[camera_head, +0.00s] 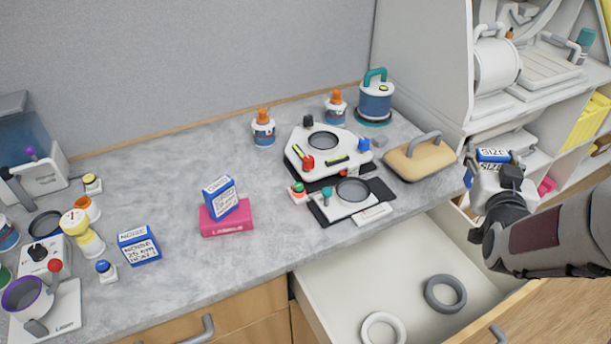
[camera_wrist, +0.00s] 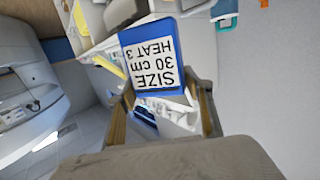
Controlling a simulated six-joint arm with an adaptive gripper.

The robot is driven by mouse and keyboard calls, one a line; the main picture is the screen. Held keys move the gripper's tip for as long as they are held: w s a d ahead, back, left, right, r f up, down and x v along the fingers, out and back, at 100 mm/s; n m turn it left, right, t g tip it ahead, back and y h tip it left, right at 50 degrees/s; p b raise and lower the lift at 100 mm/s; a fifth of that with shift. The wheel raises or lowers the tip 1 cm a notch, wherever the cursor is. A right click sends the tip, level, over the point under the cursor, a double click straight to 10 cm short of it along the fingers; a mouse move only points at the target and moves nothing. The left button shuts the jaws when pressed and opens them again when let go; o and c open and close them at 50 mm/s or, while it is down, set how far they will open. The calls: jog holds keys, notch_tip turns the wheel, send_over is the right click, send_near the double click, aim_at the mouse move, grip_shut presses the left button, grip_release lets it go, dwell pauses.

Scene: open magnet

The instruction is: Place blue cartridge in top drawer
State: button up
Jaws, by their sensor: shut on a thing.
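My gripper (camera_head: 495,180) is shut on a blue cartridge (camera_head: 493,154) with a white label, raised at the right, beyond the counter's right end. In the wrist view the held cartridge (camera_wrist: 152,58) stands up between the two fingers, its label reading "SIZE 30 cm HEAT 3". An open drawer (camera_head: 330,291) juts out under the counter, lower and to the left of my gripper. It holds a dark grey ring (camera_head: 430,301) and a white ring (camera_head: 369,331), with bare floor behind them.
Another blue cartridge (camera_head: 139,247) lies on the counter, and one (camera_head: 219,196) stands on a pink block (camera_head: 226,220). A white device (camera_head: 300,158), a tan handled block (camera_head: 418,160) and a blue canister (camera_head: 375,103) occupy the counter's right part. White shelving (camera_head: 430,60) rises behind my gripper.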

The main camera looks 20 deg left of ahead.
jog(key=shift+r, duration=0.5)
jog(key=shift+w+a+r, duration=0.1)
jog(key=shift+a, duration=0.2)
jog(key=w+a+n+g+y, duration=0.25)
jog(key=a+n+y, duration=0.4)
jog(key=a, duration=2.95)
jog(key=s+a+n+g+y, duration=0.1)
jog(key=s+a+y, duration=0.1)
jog(key=s+a, duration=0.65)
jog(key=s+a+n+g+y, duration=0.2)
jog(key=s+a, duration=0.2)
jog(key=a, duration=0.9)
jog(key=s+a+n+g+y, duration=0.1)
jog(key=s+a+y, duration=0.2)
jog(key=s+a, duration=0.6)
notch_tip(320, 180, down, 5)
jog(key=w+a, duration=0.2)
jog(key=shift+a, duration=0.2)
jog(key=shift+w+h, duration=0.1)
jog(key=shift+h, duration=0.15)
